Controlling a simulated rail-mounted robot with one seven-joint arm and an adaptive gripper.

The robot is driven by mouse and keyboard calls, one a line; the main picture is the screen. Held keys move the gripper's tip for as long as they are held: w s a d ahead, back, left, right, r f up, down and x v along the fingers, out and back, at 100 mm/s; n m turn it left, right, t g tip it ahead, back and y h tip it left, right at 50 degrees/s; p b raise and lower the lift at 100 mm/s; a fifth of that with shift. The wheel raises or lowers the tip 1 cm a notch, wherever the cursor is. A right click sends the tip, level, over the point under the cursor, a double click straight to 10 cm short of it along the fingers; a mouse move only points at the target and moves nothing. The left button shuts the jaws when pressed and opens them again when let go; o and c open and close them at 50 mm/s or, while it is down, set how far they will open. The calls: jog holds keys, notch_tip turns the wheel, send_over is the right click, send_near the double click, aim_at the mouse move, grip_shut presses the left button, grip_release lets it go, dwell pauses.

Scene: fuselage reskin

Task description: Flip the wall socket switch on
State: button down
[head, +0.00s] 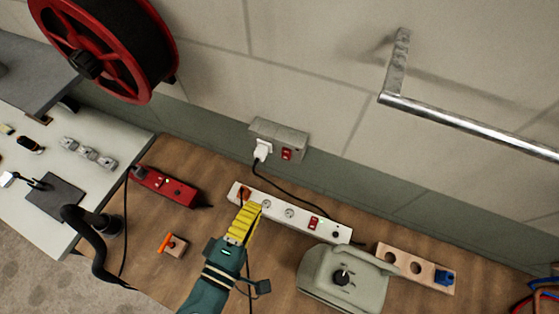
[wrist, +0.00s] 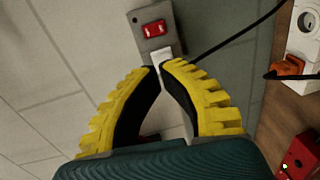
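The wall socket (head: 278,133) is a grey metal box low on the wall, with a red rocker switch (head: 286,154) on its right and a white plug (head: 261,149) in its left side. In the wrist view, the red switch (wrist: 154,29) lies straight beyond my fingertips, with the white plug (wrist: 163,56) between switch and tips. My gripper (head: 246,205) has ribbed yellow fingers, and its tips (wrist: 161,66) look drawn nearly together, with nothing visibly held. In the head view it overlaps the left end of the power strip. Whether the tips touch the plug is unclear.
A white power strip (head: 300,216) with its own red switch lies on the wooden bench (head: 215,225). A black cord runs from the wall plug. A red strip (head: 170,187), a grey-green case (head: 345,283) and a wooden block (head: 412,266) are nearby. A metal rail (head: 470,124) juts from the wall.

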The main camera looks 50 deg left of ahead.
jog(key=p+x, duration=0.3)
jog(key=x, duration=1.1)
jog(key=shift+r+p, duration=0.1)
jog(key=shift+p, duration=0.3)
jog(key=b, duration=0.3)
jog(key=t+b, duration=0.1)
jog(key=b, duration=0.3)
jog(key=shift+w+a+f+y, duration=0.2)
jog(key=shift+w+f+y, duration=0.1)
jog(key=shift+w+y, duration=0.1)
jog(key=b, duration=0.6)
send_near(282, 156)
jog(key=s, duration=0.1)
jog(key=s+d+f, duration=0.1)
jog(key=s, duration=0.1)
jog(key=s+d, duration=0.1)
jog(key=shift+s+d+f, duration=0.15)
jog(key=shift+s+f, duration=0.05)
jog(key=shift+f, duration=0.2)
